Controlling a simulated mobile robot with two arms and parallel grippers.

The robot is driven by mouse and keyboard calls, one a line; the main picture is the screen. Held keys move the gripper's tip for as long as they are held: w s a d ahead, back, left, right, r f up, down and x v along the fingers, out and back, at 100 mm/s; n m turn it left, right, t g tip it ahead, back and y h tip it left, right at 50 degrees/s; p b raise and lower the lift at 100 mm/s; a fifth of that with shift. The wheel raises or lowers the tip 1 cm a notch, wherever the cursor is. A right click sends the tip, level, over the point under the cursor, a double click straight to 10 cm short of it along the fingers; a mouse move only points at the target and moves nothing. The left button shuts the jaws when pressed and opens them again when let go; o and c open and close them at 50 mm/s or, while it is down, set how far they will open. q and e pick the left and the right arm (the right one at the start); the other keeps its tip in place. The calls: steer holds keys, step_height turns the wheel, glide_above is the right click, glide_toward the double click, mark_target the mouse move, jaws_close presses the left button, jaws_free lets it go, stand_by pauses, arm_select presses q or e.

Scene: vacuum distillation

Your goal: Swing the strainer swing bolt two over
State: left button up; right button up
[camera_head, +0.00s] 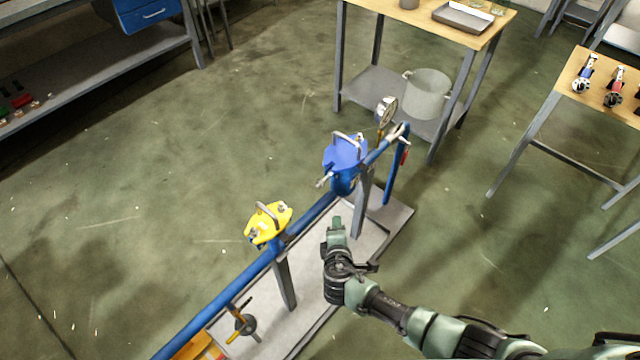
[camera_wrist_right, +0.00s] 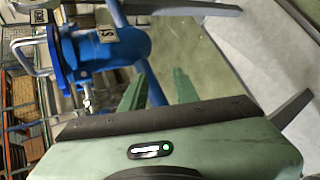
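The blue strainer (camera_head: 345,160) stands on the blue pipe, with a blue lid and a metal bail handle on top. It also shows in the wrist view (camera_wrist_right: 120,48), on its side in the picture, with a small lettered plate. A metal swing bolt (camera_head: 325,180) sticks out at the lid's front left; a metal bolt also shows at the lid's edge in the wrist view (camera_wrist_right: 87,98). Which bolt is number two I cannot tell. My right gripper (camera_head: 336,224) is below and in front of the strainer, apart from it. Its fingers (camera_wrist_right: 157,88) are spread and empty. My left gripper is out of view.
A yellow-lidded vessel (camera_head: 268,222) sits on the same blue pipe (camera_head: 235,283) at the left. A pressure gauge (camera_head: 387,108) stands behind the strainer. Grey posts rise from the pale base plate (camera_head: 310,290). A wooden table (camera_head: 440,22) stands behind; the floor at left is clear.

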mark_target(320, 185)
steer(key=w+a+r+n+t, duration=0.2)
steer(key=w+a+r+t, duration=0.15)
steer(key=r, duration=0.55)
steer(key=shift+g+y, duration=0.25)
steer(key=shift+y, duration=0.05)
steer(key=x, duration=0.5)
steer(key=a+b+x, duration=0.1)
steer(key=x, duration=0.1)
steer(key=shift+w+r, duration=0.1)
steer(key=shift+w, duration=0.15)
